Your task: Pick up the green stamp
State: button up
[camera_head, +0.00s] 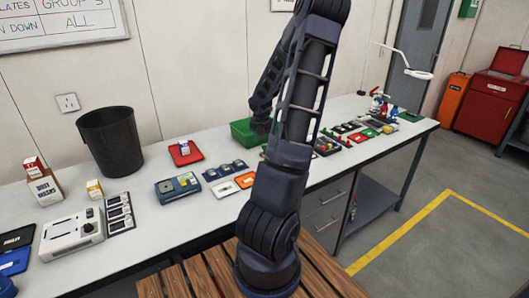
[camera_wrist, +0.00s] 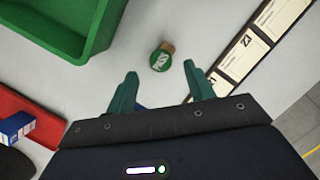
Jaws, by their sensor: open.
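The green stamp (camera_wrist: 161,59) shows in the wrist view as a small round green piece with pale marking and a brown part at its upper side. It stands on the pale bench top, upper middle of the view. My gripper (camera_wrist: 160,71) is open, with its two green fingers pointing toward the stamp, one to each side of its line. The stamp lies just beyond the fingertips, and nothing is between the fingers. In the head view my arm hides the stamp, and my fingers cannot be made out.
A green bin (camera_wrist: 96,45) stands left of the stamp. A strip of white numbered cards (camera_wrist: 238,56) lies to the right. A red tray (camera_wrist: 45,108) with a blue-and-white box (camera_wrist: 17,127) is at lower left. Bare bench surrounds the stamp.

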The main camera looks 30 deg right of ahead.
aim_at(265, 144)
jog(key=shift+x, duration=2.65)
jog(key=shift+d, duration=0.15)
jog(key=shift+c, duration=0.4)
jog(key=c, duration=1)
